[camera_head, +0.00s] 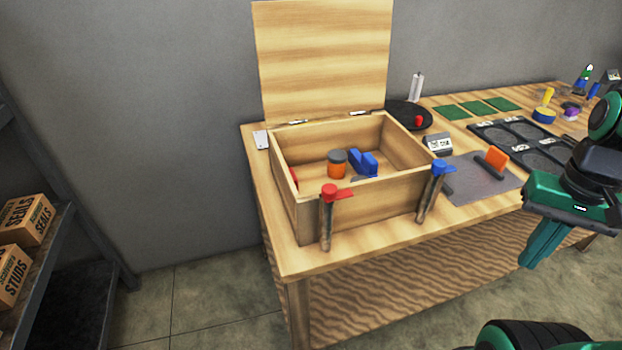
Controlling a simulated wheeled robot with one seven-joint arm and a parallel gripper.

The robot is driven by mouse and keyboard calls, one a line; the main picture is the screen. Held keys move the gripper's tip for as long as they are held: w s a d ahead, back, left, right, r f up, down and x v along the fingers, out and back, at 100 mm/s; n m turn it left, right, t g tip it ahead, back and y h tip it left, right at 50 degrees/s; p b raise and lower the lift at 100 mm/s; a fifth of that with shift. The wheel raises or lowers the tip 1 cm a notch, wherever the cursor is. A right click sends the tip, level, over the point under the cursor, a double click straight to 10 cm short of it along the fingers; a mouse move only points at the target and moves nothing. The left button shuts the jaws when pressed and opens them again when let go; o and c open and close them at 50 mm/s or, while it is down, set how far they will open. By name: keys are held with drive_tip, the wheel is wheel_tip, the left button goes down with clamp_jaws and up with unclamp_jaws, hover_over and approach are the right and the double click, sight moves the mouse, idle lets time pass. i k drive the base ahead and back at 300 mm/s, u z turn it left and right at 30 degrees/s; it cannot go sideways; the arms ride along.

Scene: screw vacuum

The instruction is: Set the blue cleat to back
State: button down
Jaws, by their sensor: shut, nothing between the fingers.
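A blue cleat (438,167) sits on top of a metal post at the front right corner of the open wooden box (375,197). Its short arm appears to point right; its exact setting is too small to tell. A matching red cleat (330,191) tops the post at the box's front left. My gripper (535,258) is at the right, off the table's front edge, pointing down. It is shut and empty, well apart from the blue cleat.
The box lid (322,60) stands open. Inside are an orange jar with a grey cap (337,164) and a blue block (362,161). A grey plate with an orange handle (478,178) lies right of the box. Dark trays (520,143) lie beyond. A shelf with cartons (22,222) is at left.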

sight(364, 163)
drive_tip(key=z, duration=1.95)
drive_tip(key=i, duration=1.3)
drive_tip(key=u, duration=3.4)
